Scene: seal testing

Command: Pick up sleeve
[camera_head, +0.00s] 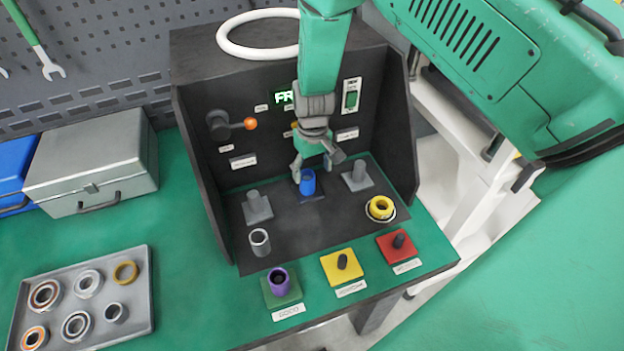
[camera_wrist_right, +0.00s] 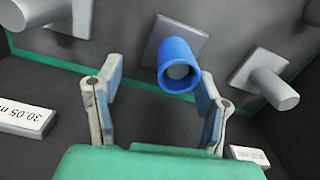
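A blue sleeve (camera_head: 307,183) sits on the middle post inside the black test station, and it also shows in the right wrist view (camera_wrist_right: 177,66). My right gripper (camera_head: 314,165) comes down from above, close to the blue sleeve. In the wrist view the right gripper (camera_wrist_right: 160,75) has its fingers spread wide with nothing held. The blue sleeve appears beyond the fingertips, between them and nearer the right finger; I see no contact. A grey sleeve (camera_head: 260,242) stands at the station's front left. A purple sleeve (camera_head: 279,280) is on a green base. My left gripper is not visible.
Bare grey posts (camera_head: 257,207) and (camera_head: 358,175) flank the blue sleeve. The station's side walls (camera_head: 203,185) close in the space. A yellow ring (camera_head: 380,208) lies front right. Yellow (camera_head: 343,266) and red (camera_head: 401,246) bases stand in front. A parts tray (camera_head: 140,290) is at left.

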